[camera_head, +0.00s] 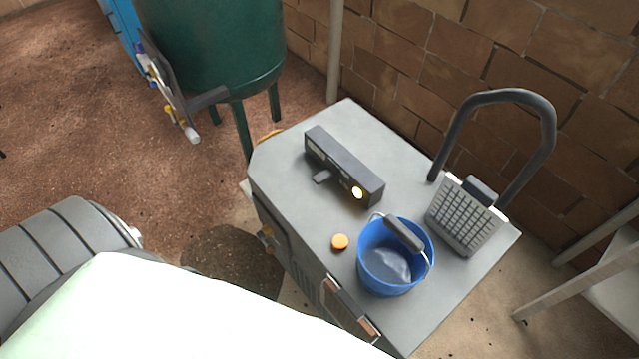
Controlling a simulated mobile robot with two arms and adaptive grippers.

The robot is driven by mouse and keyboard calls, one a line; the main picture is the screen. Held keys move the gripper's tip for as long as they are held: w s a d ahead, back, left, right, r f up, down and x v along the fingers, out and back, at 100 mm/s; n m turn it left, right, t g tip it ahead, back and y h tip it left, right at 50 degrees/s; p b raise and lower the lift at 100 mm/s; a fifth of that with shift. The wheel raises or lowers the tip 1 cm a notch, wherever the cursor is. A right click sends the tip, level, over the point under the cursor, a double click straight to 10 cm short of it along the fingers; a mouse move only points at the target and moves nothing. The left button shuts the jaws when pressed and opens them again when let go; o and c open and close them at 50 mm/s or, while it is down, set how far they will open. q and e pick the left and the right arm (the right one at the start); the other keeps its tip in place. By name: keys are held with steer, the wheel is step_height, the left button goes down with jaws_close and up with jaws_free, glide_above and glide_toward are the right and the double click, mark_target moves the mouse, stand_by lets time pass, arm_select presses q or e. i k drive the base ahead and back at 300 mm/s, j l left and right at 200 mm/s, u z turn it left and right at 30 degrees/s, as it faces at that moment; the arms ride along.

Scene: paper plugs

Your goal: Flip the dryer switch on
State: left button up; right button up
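A dark oblong box (343,166) lies on top of the grey cabinet (290,160). A small dark lever (322,177) sticks out from its near side, and a round yellow light (357,193) glows near its right end. The box looks like the dryer's control unit, but I cannot read its markings or tell the switch position for sure. Neither of my grippers can be made out in this view.
A blue bucket (372,265) and an orange knob (340,242) are on the cabinet's near part. A white gridded panel (463,222) stands at right, before a dark curved pipe (546,125). A green tank (215,45) stands behind left. A brick wall (420,60) closes the back.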

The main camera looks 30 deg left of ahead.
mark_target(325, 174)
steer(key=k+l+u, duration=0.1)
steer(key=k+l, duration=0.55)
steer(key=k, duration=0.15)
